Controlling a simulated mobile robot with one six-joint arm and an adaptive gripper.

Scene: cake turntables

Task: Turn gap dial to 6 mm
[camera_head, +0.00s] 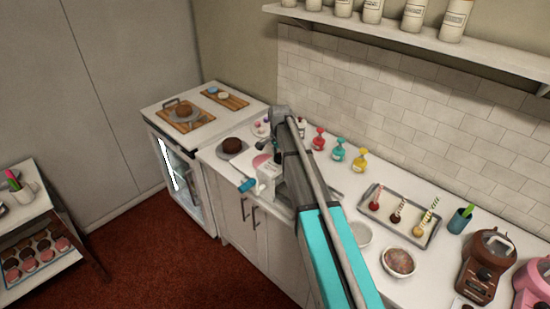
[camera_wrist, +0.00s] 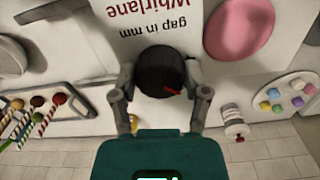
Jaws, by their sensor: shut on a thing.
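A black round dial (camera_wrist: 158,72) with a red pointer line sits in the middle of the wrist view. It is on a white panel (camera_wrist: 125,45) with upside-down lettering "Whirlane" and "gap in mm". The red line points to the lower right in that picture; no scale numbers are readable. My gripper (camera_wrist: 161,84) has one finger on each side of the dial and is shut on it. In the head view the white machine (camera_head: 268,181) with a blue-green end piece stands at the counter's front edge. My arm hides the dial there.
A pink disc (camera_wrist: 239,32) lies close to the panel. Coloured bottles (camera_head: 339,149) stand along the back. A chocolate cake (camera_head: 232,144) sits left of the machine.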

